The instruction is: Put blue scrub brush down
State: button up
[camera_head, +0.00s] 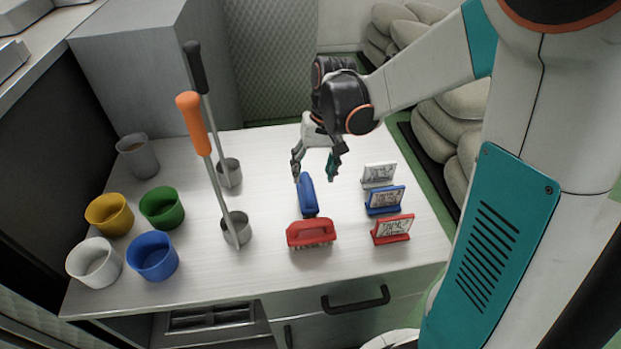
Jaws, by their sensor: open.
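The blue scrub brush (307,194) rests on the pale metal worktop (275,262), behind a red scrub brush (311,233). It lies roughly lengthwise, pointing away from the front edge. My gripper (315,176) is open, with its fingers pointing down around or just above the far end of the blue brush. I cannot tell whether a finger touches it.
White (378,174), blue (384,199) and red (392,229) sign holders stand to the right. Two long-handled tools, one orange-handled (194,115), stand in metal cups (237,229) to the left. Yellow (109,214), green (162,207), white (94,262), blue (153,256) and grey (137,156) cups stand farther left.

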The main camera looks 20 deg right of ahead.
jog(key=s+a+r+n+t+h, duration=0.1)
jog(key=s+r+t, duration=0.5)
jog(key=s+r, duration=0.6)
jog(key=shift+s+a+n+t+h, duration=0.25)
jog(key=shift+s+n+t+h, duration=0.25)
jog(key=shift+s, duration=1.25)
jog(key=shift+r, duration=0.1)
notch_tip(320, 180, down, 2)
jog(key=shift+f+b, duration=0.2)
jog(key=shift+b, duration=0.8)
